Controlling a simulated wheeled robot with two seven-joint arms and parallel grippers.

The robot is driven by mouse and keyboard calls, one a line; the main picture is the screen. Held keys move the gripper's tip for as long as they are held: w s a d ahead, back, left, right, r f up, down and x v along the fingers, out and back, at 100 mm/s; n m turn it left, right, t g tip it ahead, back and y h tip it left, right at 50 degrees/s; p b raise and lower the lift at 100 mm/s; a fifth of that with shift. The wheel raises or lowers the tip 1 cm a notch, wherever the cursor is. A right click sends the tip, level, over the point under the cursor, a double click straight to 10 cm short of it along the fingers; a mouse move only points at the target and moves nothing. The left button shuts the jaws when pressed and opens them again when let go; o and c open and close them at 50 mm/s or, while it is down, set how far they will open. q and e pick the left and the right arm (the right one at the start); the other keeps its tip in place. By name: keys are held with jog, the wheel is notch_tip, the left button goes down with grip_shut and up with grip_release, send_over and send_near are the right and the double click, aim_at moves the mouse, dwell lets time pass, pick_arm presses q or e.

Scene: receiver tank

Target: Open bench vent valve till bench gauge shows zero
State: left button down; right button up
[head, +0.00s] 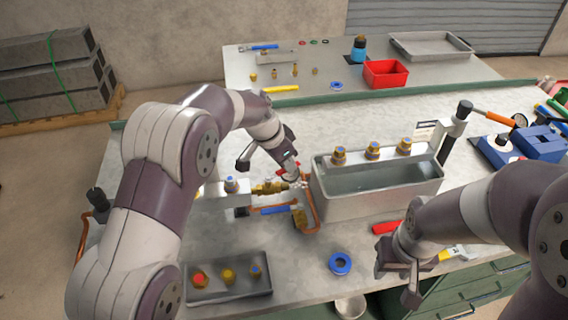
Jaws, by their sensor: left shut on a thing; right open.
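A brass valve fitting (270,187) sits on the bench line, left of the metal water tank (375,190). My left gripper (288,174) is at this fitting, shut on what looks like a small red handle; its fingers hide most of the handle. My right gripper (398,280) is open and empty over the front edge of the bench. I cannot make out a readable bench gauge; a round dial (518,121) lies at the far right, its reading too small to tell.
A dark tray (228,292) with several fittings lies at front left. A blue tape roll (340,263) and a red-handled tool (386,228) lie near the front edge. Brass fittings (373,151) stand on the tank's back rail. A red bin (386,74) is on the rear table.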

aim_at(274, 174)
dwell(0.3)
pick_arm(q)
jog(key=c, duration=1.1)
grip_release()
jog(key=shift+o, duration=0.2)
jog(key=shift+s, duration=0.1)
jog(key=p+v, duration=0.1)
jog(key=v, duration=1.1)
jog(key=shift+r, duration=0.35)
jog(key=shift+a, duration=0.1)
